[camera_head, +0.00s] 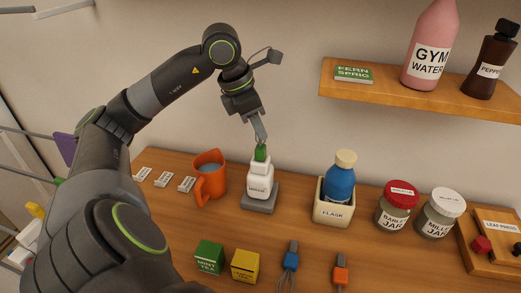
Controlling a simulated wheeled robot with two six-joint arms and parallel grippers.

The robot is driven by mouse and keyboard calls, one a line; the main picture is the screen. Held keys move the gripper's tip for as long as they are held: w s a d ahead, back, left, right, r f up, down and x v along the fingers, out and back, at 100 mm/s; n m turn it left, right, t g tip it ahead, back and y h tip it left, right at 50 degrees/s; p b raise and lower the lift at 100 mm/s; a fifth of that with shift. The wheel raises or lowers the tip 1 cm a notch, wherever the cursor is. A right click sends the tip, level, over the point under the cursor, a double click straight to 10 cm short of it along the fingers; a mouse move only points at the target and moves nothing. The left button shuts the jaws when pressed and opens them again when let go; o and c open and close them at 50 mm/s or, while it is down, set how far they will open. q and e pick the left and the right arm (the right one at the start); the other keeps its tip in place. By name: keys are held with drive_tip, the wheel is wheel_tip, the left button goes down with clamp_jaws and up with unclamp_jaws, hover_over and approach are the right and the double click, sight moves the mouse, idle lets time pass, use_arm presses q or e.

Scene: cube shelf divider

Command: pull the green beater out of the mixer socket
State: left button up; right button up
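The white mixer (260,178) stands on a grey base on the wooden table, left of the middle. The green beater (260,153) shows as a short green piece upright at the top of the mixer; its lower part is hidden inside. My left gripper (261,140) points down from above, with its fingertips at the top of the green piece. The fingers are too small and overlapped to tell whether they are closed on it. My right gripper is not in view.
An orange jug (208,178) stands close left of the mixer, and a blue flask (340,186) in a holder stands to its right. Blue (290,261) and orange (340,275) beaters lie in front. A wooden shelf (430,101) juts out at upper right.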

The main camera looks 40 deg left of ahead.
use_arm(q)
clamp_jaws()
drive_tip(key=shift+r+p, duration=0.3)
drive_tip(key=shift+r, duration=0.4)
drive_tip(key=shift+r+p, duration=1.85)
drive_tip(key=shift+r, duration=0.7)
drive_tip(key=shift+s+f, duration=0.1)
